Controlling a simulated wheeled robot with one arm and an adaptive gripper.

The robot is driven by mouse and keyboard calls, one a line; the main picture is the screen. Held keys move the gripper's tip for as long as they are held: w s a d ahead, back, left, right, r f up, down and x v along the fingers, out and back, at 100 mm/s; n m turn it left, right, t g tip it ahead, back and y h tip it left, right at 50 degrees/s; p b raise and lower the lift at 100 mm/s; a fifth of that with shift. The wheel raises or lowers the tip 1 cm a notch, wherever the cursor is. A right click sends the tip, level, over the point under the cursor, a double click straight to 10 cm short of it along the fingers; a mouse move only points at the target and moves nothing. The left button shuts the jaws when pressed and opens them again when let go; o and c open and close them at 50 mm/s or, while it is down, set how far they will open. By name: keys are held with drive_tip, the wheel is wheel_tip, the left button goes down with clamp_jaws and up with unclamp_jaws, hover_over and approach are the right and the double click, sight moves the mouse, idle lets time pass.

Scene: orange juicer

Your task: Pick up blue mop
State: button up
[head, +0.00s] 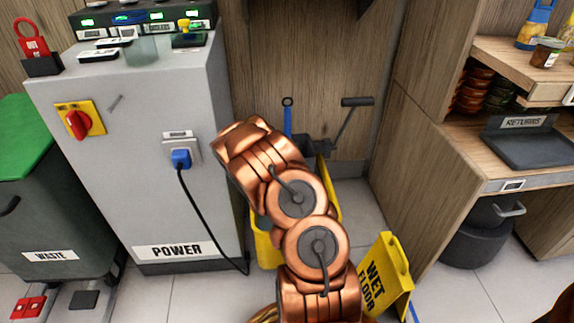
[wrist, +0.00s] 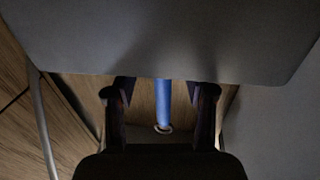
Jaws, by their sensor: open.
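The blue mop's handle (head: 287,118) stands upright against the back wall in the head view, with a ring at its top. Its lower part is hidden by my copper arm and the yellow bucket. In the wrist view the blue handle (wrist: 163,103) and its ring show in the gap between the fingers of my gripper (wrist: 162,93). My gripper is open, with a finger on each side of the handle in the picture. I cannot tell how deep the handle sits between them. In the head view my gripper is hidden behind my arm.
A yellow mop bucket (head: 265,247) with a dark wringer lever (head: 345,122) stands behind my arm. The grey power cabinet (head: 125,150) is close on the left. A yellow wet-floor sign (head: 381,275) and a wooden counter (head: 425,150) stand on the right.

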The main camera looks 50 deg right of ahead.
drive_tip(key=shift+b+x, duration=1.25)
drive_tip(key=shift+x, duration=1.15)
drive_tip(key=shift+w+r, duration=0.1)
drive_tip(key=shift+r, duration=0.05)
clamp_jaws()
